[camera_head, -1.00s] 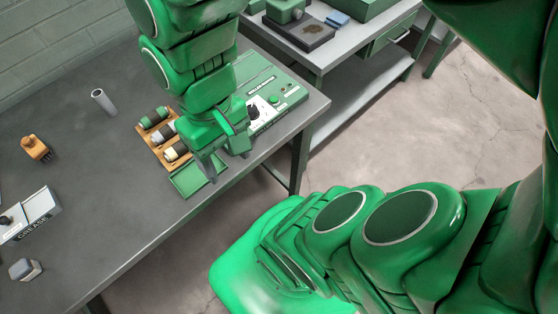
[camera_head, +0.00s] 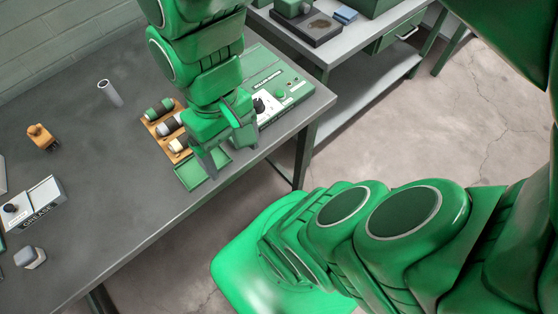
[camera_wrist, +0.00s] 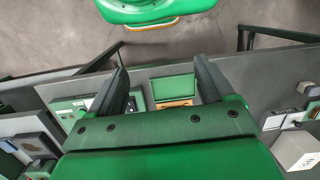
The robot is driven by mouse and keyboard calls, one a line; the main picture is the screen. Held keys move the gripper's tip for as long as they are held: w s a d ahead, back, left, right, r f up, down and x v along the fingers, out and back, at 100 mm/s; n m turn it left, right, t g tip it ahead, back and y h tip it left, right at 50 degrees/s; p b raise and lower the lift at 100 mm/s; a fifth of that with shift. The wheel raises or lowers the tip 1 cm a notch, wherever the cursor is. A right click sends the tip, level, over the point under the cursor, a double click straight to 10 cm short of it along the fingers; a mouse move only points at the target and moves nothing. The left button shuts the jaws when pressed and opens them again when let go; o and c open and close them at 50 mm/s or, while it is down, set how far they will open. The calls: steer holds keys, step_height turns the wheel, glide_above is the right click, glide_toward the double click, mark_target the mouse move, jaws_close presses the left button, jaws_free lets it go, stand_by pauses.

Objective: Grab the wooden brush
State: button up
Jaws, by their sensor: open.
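The wooden brush (camera_head: 41,136), a small orange-brown block with a knob on top, stands on the grey workbench (camera_head: 110,200) at the far left in the head view. I cannot make it out in the wrist view. My gripper (camera_head: 232,158) is well to its right, above the green tray (camera_head: 206,171) near the bench's front edge. In the wrist view my gripper (camera_wrist: 161,78) has its two dark fingers wide apart, with nothing held between them. The tray (camera_wrist: 173,88) shows beyond and between the fingers.
A wooden rack of spools (camera_head: 165,130) and a green control box (camera_head: 275,88) flank my gripper. A grey tube (camera_head: 110,93) stands between rack and brush. A grease box (camera_head: 35,205) and a grey block (camera_head: 30,257) sit front left. Bare bench lies between.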

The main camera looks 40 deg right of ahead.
steer(key=shift+o, duration=1.4)
steer(key=shift+d+m+h, duration=0.3)
steer(key=shift+d, duration=0.6)
steer(key=w+a+f+m+g+y, duration=0.1)
steer(key=w+a+m+y, duration=0.2)
steer(key=w+a, duration=0.5)
steer(key=w+a+f+m+y, duration=0.15)
steer(key=w+a, duration=0.35)
steer(key=w, duration=0.6)
steer(key=w+a+m+g+y, duration=0.1)
steer(key=w+a+m+y, duration=0.2)
steer(key=w+a, duration=0.5)
steer(key=m+y, duration=0.6)
steer(key=m, duration=0.2)
glide_toward(41, 137)
steer(key=shift+s+a+f+t+h, duration=0.1)
steer(key=shift+a+f+t+h, duration=0.15)
steer(key=shift+a, duration=0.3)
steer(key=shift+a+f+t, duration=0.15)
steer(key=shift+a+f, duration=0.15)
steer(key=shift+a, duration=0.3)
steer(key=shift+a+f, duration=0.2)
steer(key=shift+a, duration=0.1)
steer(key=shift+w+x, duration=0.15)
steer(key=shift+x, duration=1.65)
steer(key=shift+w+x, duration=0.1)
steer(key=shift+x, duration=1.7)
steer(key=shift+f, duration=0.1)
